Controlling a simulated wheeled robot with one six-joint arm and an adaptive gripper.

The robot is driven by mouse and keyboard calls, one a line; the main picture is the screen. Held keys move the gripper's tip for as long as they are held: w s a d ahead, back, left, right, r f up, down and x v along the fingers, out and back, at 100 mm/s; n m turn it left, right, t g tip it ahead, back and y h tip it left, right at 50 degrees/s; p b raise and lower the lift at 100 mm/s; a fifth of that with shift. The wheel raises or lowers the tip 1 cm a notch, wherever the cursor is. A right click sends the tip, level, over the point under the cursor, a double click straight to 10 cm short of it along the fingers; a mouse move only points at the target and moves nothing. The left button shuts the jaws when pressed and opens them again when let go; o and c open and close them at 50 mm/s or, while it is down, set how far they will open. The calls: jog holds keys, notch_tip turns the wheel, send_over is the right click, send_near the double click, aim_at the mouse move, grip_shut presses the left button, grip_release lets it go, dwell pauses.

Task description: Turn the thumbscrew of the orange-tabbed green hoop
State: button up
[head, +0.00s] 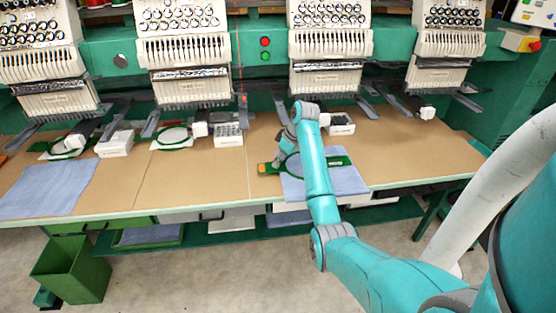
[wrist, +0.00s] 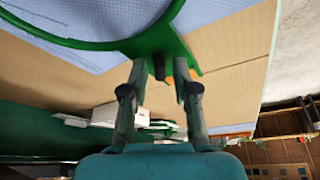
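The green hoop (head: 342,161) lies on a blue cloth (head: 345,182) on the tabletop, partly hidden behind my arm in the head view. Its orange tab (head: 264,169) shows at its left end. In the wrist view the green hoop (wrist: 95,44) curves across the upper left, with blue cloth inside it. A dark thumbscrew (wrist: 159,67) sticks out from the hoop's bracket. My gripper (wrist: 160,68) is open, one finger on each side of the thumbscrew, with gaps visible. A bit of orange (wrist: 194,74) shows behind the right finger. In the head view my gripper (head: 278,160) is low over the tab end.
Embroidery heads (head: 330,50) line the back of the brown table (head: 220,180). White boxes (head: 229,136) and another green hoop (head: 172,137) stand to the left. A folded blue cloth (head: 48,189) lies far left. A green bin (head: 72,268) stands on the floor. The front tabletop left of my gripper is clear.

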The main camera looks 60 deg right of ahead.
grip_shut()
